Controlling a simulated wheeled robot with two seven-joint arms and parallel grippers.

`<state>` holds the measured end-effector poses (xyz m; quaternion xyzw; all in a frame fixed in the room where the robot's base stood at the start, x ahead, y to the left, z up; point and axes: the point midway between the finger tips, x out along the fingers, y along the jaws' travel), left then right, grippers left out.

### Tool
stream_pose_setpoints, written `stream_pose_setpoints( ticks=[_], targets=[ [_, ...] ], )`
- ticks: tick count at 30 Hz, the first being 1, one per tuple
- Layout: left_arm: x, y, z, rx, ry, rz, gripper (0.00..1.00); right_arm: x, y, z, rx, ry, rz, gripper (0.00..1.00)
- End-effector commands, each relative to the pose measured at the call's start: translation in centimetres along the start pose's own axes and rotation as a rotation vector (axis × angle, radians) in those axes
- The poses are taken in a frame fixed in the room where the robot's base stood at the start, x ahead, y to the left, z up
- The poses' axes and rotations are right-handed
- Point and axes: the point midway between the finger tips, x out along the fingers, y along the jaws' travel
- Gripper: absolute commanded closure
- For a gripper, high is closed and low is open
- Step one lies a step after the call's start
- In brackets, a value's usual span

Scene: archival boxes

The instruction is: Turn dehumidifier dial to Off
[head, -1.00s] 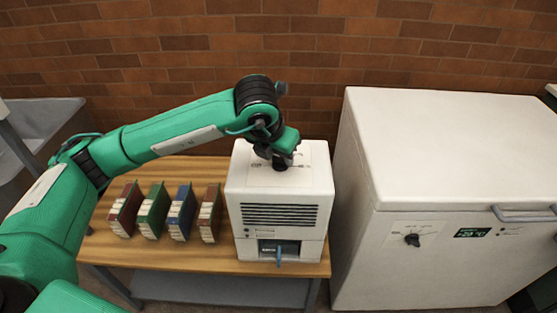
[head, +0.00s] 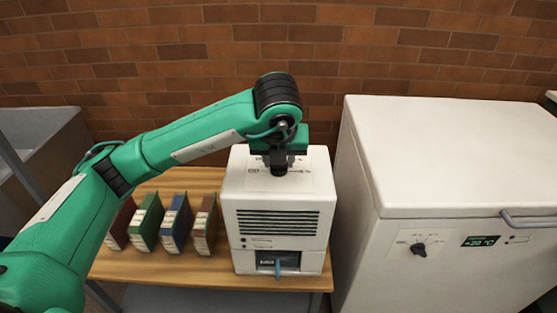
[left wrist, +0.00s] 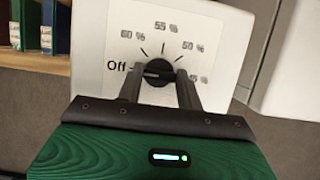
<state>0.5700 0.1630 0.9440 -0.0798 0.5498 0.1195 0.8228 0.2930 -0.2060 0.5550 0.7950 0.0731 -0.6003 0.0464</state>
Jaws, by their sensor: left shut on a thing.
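The dehumidifier (head: 278,222) is a white box with a dark grille, standing on the wooden table. Its dial (left wrist: 157,72) is a dark round knob on the top panel, with marks for Off, 60 %, 55 %, 50 % and 45 %. In the left wrist view, Off is at the left of the dial. My left gripper (head: 279,170) points down at the top panel. In the left wrist view its fingers (left wrist: 161,76) are shut on the dial, one on each side. The fingers partly cover the dial, and its bar looks roughly in line with Off. My right gripper is out of view.
Several archival boxes (head: 175,223) stand in a row on the table (head: 212,272), left of the dehumidifier. A white chest freezer (head: 450,160) with its own knob stands close on the right. A brick wall (head: 150,60) is behind. A blue tab (head: 277,268) shows at the dehumidifier's front.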

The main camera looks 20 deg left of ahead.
Motion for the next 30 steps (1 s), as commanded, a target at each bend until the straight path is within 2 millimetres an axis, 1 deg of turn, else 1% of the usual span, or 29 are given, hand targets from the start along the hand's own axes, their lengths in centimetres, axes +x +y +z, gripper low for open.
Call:
stream_pose_setpoints(
  ticks=[12, 13, 15, 16, 25, 28, 30],
  targets=[
    [-0.1, 0.0, 0.1, -0.01, -0.003, 0.002, 0.86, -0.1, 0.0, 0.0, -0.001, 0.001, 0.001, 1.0],
    [-0.1, 0.0, 0.1, -0.01, -0.003, 0.002, 0.58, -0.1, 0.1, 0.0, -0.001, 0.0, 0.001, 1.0],
    [-0.1, 0.0, 0.1, -0.01, -0.003, 0.002, 0.44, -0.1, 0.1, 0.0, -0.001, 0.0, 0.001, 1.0],
    [-0.1, 0.0, 0.1, -0.009, -0.003, 0.002, 0.42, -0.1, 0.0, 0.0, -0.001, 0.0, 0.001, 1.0],
    [-0.2, 0.0, 0.1, -0.007, -0.001, 0.002, 0.42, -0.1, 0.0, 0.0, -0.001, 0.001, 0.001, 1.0],
    [-1.1, 0.0, 0.1, -0.007, -0.003, 0.001, 0.42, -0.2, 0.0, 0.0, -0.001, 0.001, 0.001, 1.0],
    [-2.2, 0.0, 0.1, -0.005, -0.004, 0.001, 0.42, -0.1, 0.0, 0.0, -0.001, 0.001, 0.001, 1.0]
  ],
)
